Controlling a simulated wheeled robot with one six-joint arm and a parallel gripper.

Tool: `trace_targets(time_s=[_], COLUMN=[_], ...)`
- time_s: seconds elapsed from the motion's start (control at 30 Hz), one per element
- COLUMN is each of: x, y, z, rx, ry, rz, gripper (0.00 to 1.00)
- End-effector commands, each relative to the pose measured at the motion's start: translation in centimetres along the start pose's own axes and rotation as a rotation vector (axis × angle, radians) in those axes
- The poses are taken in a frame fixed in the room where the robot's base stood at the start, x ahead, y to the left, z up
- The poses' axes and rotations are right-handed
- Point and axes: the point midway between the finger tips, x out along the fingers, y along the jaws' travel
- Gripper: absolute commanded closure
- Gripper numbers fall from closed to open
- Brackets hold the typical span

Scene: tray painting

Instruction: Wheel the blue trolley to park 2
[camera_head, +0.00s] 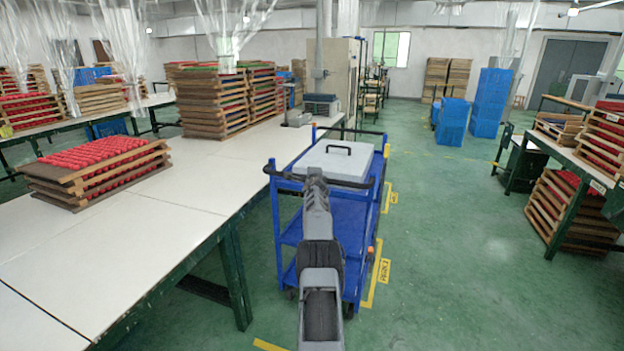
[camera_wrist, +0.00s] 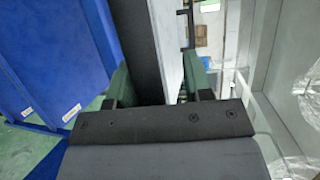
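The blue trolley (camera_head: 349,216) stands upright beside the long white table, with a grey lidded box on its top. Its dark push handle (camera_head: 371,183) faces me. My gripper (camera_head: 314,174) is at this near handle, and the arm hides part of it. In the wrist view, my gripper (camera_wrist: 157,88) has its two green fingers apart, with a dark bar (camera_wrist: 143,45) between them. A pale gap shows between the bar and the right finger, so it looks open around the bar. Yellow floor markings with labels (camera_head: 384,270) and (camera_head: 393,197) lie along the trolley's right side; their numbers are hard to read.
The white table (camera_head: 130,230) runs close along the trolley's left, with stacked trays (camera_head: 98,172). Green floor is free to the right. Blue crates (camera_head: 452,122) stand further back. A bench (camera_head: 570,150) and tray stacks (camera_head: 572,214) line the right.

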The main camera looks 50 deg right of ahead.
Motion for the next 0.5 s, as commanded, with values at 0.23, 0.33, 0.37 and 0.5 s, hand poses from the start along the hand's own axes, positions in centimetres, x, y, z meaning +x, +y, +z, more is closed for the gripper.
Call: trace_targets(time_s=[0.23,0.33,0.37,0.5], x=[0.07,0.01,-0.03,-0.5], y=[0.4,0.56,0.61,0.88], z=[0.13,0.16,0.17,0.17], rx=[0.0,0.0,0.0,0.0], ry=[-0.002,-0.002,-0.003,-0.003], rz=[0.006,0.006,0.007,0.006], gripper=[0.49,0.49,0.49,0.49])
